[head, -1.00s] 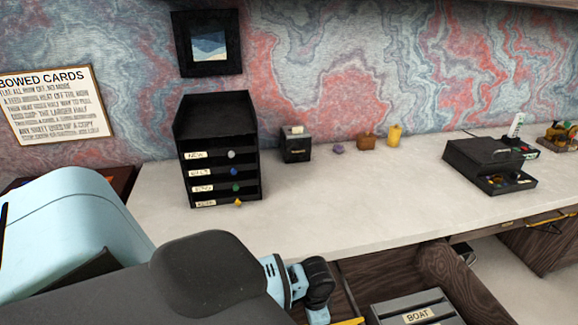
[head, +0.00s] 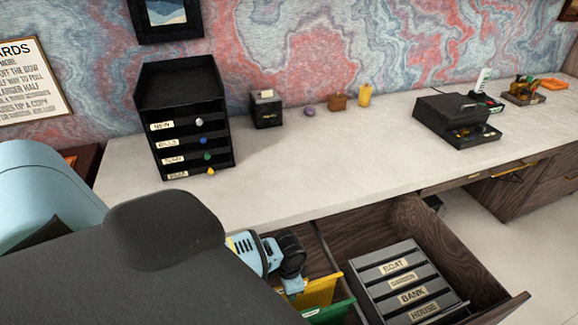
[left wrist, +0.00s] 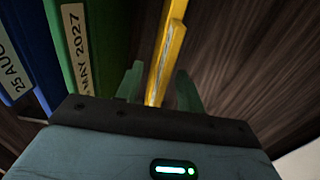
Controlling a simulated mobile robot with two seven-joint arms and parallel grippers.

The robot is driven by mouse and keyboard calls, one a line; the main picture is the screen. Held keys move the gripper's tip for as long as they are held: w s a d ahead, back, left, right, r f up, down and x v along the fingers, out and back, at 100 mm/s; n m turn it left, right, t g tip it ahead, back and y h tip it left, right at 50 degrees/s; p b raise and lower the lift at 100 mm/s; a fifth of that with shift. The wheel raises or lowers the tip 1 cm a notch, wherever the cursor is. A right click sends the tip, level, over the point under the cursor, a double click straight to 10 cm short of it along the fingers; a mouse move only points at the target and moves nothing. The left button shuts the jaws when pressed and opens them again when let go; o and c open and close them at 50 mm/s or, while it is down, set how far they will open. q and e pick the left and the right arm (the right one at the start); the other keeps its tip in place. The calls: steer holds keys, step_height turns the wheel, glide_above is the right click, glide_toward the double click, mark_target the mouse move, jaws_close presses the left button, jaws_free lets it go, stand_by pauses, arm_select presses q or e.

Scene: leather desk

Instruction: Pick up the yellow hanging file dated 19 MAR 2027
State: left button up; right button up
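A yellow hanging file (head: 320,291) stands in the open desk drawer, partly covered by my left arm. In the left wrist view the yellow file (left wrist: 172,45) is seen nearly edge-on, and no date on it is readable. My left gripper (left wrist: 158,88) is open, with one finger on each side of the yellow file and gaps showing beside it. In the head view my left wrist is over the drawer and hides the fingertips. My right gripper is not in view.
A green file (left wrist: 85,50) reading "MAY 2027" and a blue file (left wrist: 25,50) reading "25 AUG" stand left of the yellow one. A grey labelled rack (head: 400,285) sits in the drawer (head: 425,225). A black letter tray (head: 185,120) stands on the desk.

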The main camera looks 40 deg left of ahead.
arm_select(q)
steer(key=shift+f, duration=1.5)
jaws_close()
